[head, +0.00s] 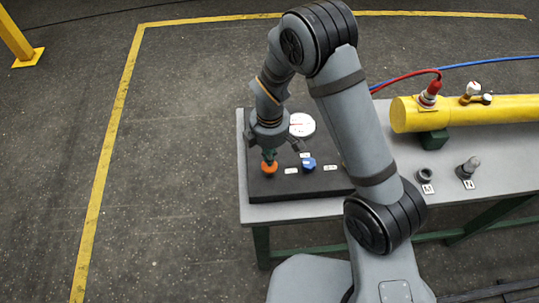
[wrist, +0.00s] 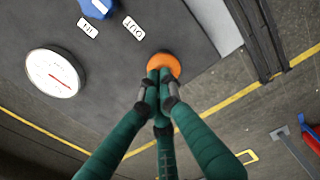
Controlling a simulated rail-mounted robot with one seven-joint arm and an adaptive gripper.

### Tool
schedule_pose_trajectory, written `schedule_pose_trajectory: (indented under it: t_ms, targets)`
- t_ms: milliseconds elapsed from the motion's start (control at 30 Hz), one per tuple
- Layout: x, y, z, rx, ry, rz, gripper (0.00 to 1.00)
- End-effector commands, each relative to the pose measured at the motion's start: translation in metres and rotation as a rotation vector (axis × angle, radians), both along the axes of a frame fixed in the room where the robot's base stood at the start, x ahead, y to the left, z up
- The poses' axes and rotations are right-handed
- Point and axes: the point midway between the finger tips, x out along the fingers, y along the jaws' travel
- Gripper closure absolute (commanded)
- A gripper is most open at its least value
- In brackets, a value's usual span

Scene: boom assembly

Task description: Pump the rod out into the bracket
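An orange round button (head: 269,169) sits on the dark panel (head: 262,190) at the left of the table. My gripper (head: 269,159) points down at it, fingertips at the button. In the wrist view the green fingers (wrist: 161,79) are drawn together, their tips over the near edge of the orange disc (wrist: 164,63); contact is not certain. A white label reading OUT (wrist: 134,28) lies beside it. A blue knob (head: 309,164) sits to the right. A yellow cylinder (head: 470,112) lies at the right and leaves the frame. The rod and bracket cannot be made out.
A white gauge with a red needle (wrist: 53,73) stands on the panel. A red hose (head: 408,78) and a blue hose (head: 480,63) run behind the table. A grey ring (head: 425,173) and a grey pin (head: 469,167) stand on the table's front right.

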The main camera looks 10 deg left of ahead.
Motion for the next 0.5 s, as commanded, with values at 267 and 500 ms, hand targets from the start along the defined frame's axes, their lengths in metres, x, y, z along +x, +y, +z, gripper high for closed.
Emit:
schedule_pose_trajectory:
  t_ms: [267, 500]
  targets:
    - [-0.001, -0.001, -0.003, -0.002, 0.003, 0.0, 1.0]
    - [-0.001, 0.0, 0.014, -0.001, 0.001, 0.001, 1.0]
